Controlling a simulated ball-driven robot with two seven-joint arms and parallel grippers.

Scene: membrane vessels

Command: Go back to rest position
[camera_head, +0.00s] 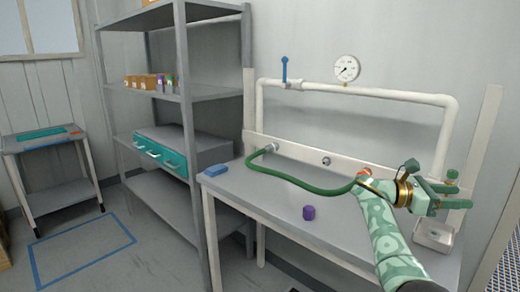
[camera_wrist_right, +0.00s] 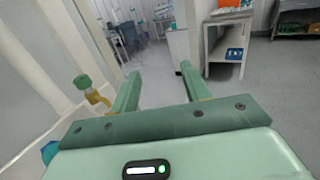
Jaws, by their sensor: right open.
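My right gripper (camera_head: 464,195) is at the right end of the workbench, above the small metal tray, with its fingers pointing right. It also shows in the right wrist view (camera_wrist_right: 160,72), where its two green fingers stand apart with nothing between them. My right arm reaches up from the lower right of the head view. My left gripper is not in view.
The workbench (camera_head: 262,192) carries a purple cap-like piece (camera_head: 309,213), a blue block (camera_head: 215,170), a green hose (camera_head: 310,187) and a metal tray (camera_head: 433,235). White pipework (camera_head: 400,95) with a gauge (camera_head: 347,68) stands behind. A green-knobbed brass fitting (camera_wrist_right: 85,84) is close beside the gripper.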

